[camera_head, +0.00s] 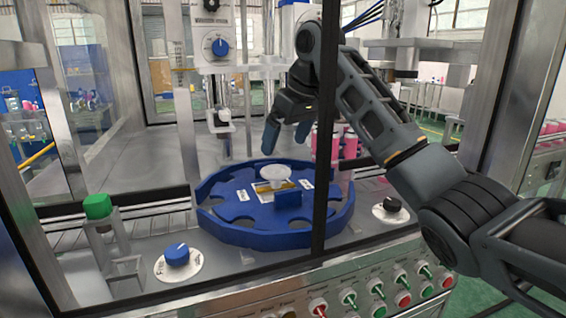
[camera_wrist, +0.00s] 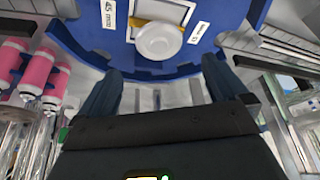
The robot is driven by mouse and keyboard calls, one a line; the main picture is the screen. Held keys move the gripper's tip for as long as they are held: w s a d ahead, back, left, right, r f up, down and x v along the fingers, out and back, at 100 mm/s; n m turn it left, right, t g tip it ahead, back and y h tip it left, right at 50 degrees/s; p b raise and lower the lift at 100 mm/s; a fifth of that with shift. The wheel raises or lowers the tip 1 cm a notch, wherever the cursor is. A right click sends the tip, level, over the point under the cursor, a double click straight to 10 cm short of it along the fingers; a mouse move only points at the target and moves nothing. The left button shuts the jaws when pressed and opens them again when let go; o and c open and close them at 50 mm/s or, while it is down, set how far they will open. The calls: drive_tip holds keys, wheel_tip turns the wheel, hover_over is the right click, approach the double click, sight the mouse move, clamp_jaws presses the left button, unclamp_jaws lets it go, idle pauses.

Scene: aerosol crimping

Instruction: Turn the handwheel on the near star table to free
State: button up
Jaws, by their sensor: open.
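The near star table (camera_head: 228,228) is a blue round plate with pockets around its rim, standing on the grey machine deck. A pale round handwheel (camera_head: 275,172) sits near its middle, over a plate with a yellow strip; it also shows in the wrist view (camera_wrist: 158,40). I cannot read its setting. My gripper (camera_head: 287,130) is open and empty above the star table, fingers pointing down, apart from the handwheel. In the wrist view my gripper (camera_wrist: 161,68) has its fingers spread, with the handwheel ahead, between their lines.
A blue knob (camera_head: 178,256) and a black knob (camera_head: 393,205) flank the star table on the deck. A dark frame post (camera_head: 324,130) stands in front. Pink cans (camera_wrist: 34,70) stand nearby. A filling head with a dial (camera_head: 216,45) hangs behind.

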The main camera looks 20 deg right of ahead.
sight(276, 169)
drive_tip(key=shift+x, duration=3.85)
drive_tip(key=shift+c, duration=0.5)
drive_tip(key=c, duration=0.9)
drive_tip(key=shift+p, duration=0.35)
drive_tip(key=shift+r+n+p, duration=0.1)
drive_tip(key=shift+n+p, duration=0.2)
drive_tip(key=shift+p, duration=0.05)
drive_tip(key=n+g+y+p, duration=0.1)
drive_tip(key=n+p, duration=0.1)
drive_tip(key=shift+d+n, duration=0.15)
drive_tip(key=shift+n, duration=0.15)
drive_tip(key=n, duration=0.2)
drive_tip(key=n+g+y+p, duration=0.1)
drive_tip(key=n, duration=0.2)
drive_tip(key=shift+w+d+n+g, duration=0.1)
drive_tip(key=shift+w+n+g, duration=0.05)
drive_tip(key=shift+n+g, duration=0.15)
